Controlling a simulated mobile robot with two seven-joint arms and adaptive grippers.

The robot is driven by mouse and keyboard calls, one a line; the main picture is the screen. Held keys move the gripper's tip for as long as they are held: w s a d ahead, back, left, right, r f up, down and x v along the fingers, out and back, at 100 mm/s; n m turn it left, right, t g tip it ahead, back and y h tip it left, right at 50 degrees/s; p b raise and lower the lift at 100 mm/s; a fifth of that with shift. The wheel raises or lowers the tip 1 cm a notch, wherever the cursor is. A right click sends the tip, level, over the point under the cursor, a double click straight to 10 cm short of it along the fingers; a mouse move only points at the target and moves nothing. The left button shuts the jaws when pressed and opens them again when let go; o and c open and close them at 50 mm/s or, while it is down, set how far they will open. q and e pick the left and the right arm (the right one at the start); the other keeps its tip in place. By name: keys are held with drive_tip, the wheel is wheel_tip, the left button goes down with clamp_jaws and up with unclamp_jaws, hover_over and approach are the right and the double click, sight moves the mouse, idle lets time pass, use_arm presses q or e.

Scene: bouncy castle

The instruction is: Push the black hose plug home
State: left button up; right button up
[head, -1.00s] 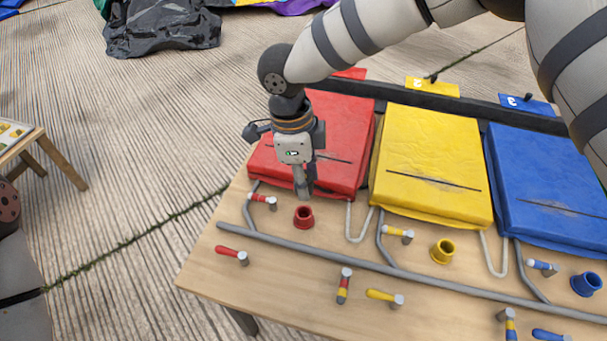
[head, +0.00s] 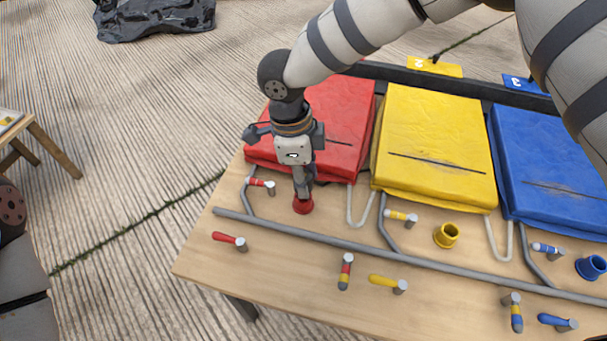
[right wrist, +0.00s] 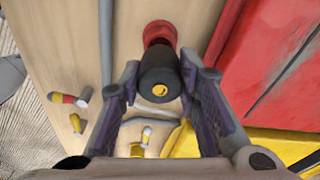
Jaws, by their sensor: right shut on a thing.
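My right gripper (head: 302,190) points down at the red socket (head: 303,206) on the wooden table, in front of the red pad. In the right wrist view its two fingers (right wrist: 160,82) are shut on the black hose plug (right wrist: 160,72), a dark cylinder with a yellow spot on its near end. The plug lines up with the red socket (right wrist: 160,34), and its far end meets or overlaps the socket's mouth. How deep it sits I cannot tell. In the head view the fingers hide most of the plug. My left gripper is not in view.
Red (head: 340,105), yellow (head: 435,145) and blue (head: 550,165) pads lie along the table's back. A grey pipe (head: 330,246) runs across the front, with several coloured-handled valves. A yellow socket (head: 446,235) and a blue socket (head: 590,267) stand to the right.

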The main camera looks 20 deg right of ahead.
drive_tip(key=shift+f, duration=0.15)
idle(0.7)
drive_tip(key=shift+f, duration=0.35)
drive_tip(key=shift+f, duration=0.2)
idle(0.5)
drive_tip(key=shift+f, duration=0.3)
drive_tip(key=shift+f, duration=0.15)
idle(0.6)
drive_tip(key=shift+f, duration=0.4)
drive_tip(key=o, duration=1.2)
drive_tip(key=shift+r, duration=0.1)
